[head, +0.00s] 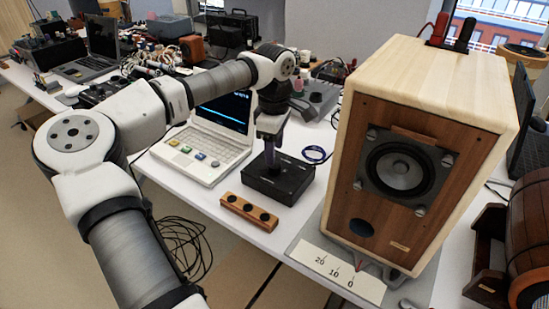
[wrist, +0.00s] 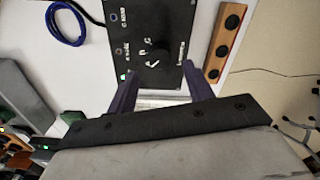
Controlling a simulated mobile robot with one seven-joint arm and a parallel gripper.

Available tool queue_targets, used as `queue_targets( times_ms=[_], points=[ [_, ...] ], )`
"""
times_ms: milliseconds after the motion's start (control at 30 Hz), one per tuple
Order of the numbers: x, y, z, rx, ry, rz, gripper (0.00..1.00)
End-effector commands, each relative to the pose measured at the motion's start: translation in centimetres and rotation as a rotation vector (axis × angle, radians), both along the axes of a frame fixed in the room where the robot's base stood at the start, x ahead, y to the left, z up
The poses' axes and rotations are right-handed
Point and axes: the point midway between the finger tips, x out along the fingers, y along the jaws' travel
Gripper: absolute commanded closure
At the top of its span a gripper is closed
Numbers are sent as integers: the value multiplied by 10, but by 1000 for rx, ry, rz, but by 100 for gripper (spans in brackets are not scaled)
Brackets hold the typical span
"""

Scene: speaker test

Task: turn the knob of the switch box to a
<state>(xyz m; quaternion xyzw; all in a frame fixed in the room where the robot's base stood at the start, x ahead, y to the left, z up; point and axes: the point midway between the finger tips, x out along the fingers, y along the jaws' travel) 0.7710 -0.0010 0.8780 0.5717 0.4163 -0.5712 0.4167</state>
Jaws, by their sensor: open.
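The black switch box (head: 290,186) lies flat on the white table, to the right of the laptop. In the wrist view the box (wrist: 172,70) fills the top middle, with small white markings on its top. My gripper (head: 271,160) hangs over the box, pointing down. In the wrist view its two purple fingers (wrist: 159,72) are spread apart over the box's near edge, with nothing between them.
A wooden speaker (head: 385,195) stands on the right, with a card marked 20, 10, 0 (head: 338,273) before it. A wooden strip with black discs (head: 249,211) lies in front of the box. A laptop (head: 212,140) and a blue cable (head: 315,153) are near.

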Motion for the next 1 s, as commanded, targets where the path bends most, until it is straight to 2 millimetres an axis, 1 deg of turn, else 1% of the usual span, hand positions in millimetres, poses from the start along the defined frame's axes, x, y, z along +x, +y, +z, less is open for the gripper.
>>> queue_targets(
  times_ms=[33, 200, 300, 400, 500, 600, 1000],
  points=[
    [0, 0, 13, 1, -3, 0, 48],
    [1, 0, 52, 1, -3, 2, 48],
    [0, 0, 70, 0, -3, 1, 48],
    [0, 0, 83, 1, -3, 1, 48],
    [0, 0, 90, 1, -1, 1, 48],
    [0, 0, 93, 0, 0, 0, 48],
    [0, 0, 93, 0, 0, 1, 48]
  ],
)
